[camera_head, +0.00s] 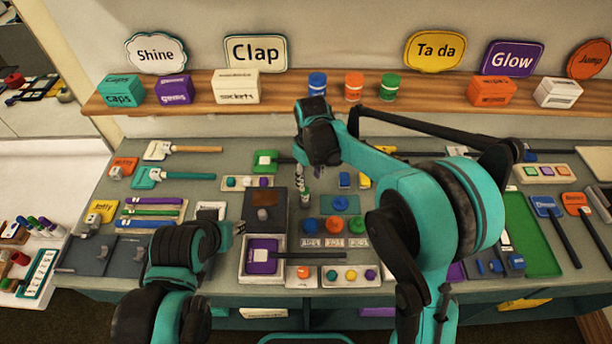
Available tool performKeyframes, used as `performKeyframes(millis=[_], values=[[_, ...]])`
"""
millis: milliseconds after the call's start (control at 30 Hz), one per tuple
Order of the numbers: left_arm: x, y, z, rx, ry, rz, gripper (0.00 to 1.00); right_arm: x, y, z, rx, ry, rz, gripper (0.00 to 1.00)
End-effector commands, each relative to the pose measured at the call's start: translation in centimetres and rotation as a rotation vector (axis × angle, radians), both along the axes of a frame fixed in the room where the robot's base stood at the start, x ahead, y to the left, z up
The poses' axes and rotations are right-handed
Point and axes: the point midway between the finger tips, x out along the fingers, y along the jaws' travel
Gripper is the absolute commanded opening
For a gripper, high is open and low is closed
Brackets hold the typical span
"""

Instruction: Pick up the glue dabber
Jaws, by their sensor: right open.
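No item is clearly readable as the glue dabber. My right gripper points down, open, above the middle of the table. My left gripper (239,228) is low at the left of the middle, beside a dark board (262,222); its fingers are too small to read. My right arm hides part of the table.
Brushes (195,149) and several striped tools lie at the left. A green mat (535,240) and dark-handled paddles (565,238) lie at the right. A wooden shelf (280,100) with boxes and coloured cans runs along the back wall. The table is crowded.

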Motion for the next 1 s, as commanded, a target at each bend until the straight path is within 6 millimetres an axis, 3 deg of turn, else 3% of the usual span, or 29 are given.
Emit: performKeyframes(millis=[167, 700, 1000], values=[[0.0, 0.0, 0.8, 0.0, 0.0, 0.0, 0.4, 0.6, 1.2, -1.1, -0.01, 0.03, 0.04, 0.47], [0.0, 0.0, -1.1, 0.0, 0.0, 0.0, 0.4, 0.2, 1.1, -8.2, -0.01, 0.03, 0.041, 0.47], [0.0, 0.0, -1.0, 0.0, 0.0, 0.0, 0.4, 0.2, 1.1, -8.6, -0.01, 0.03, 0.04, 0.47]])
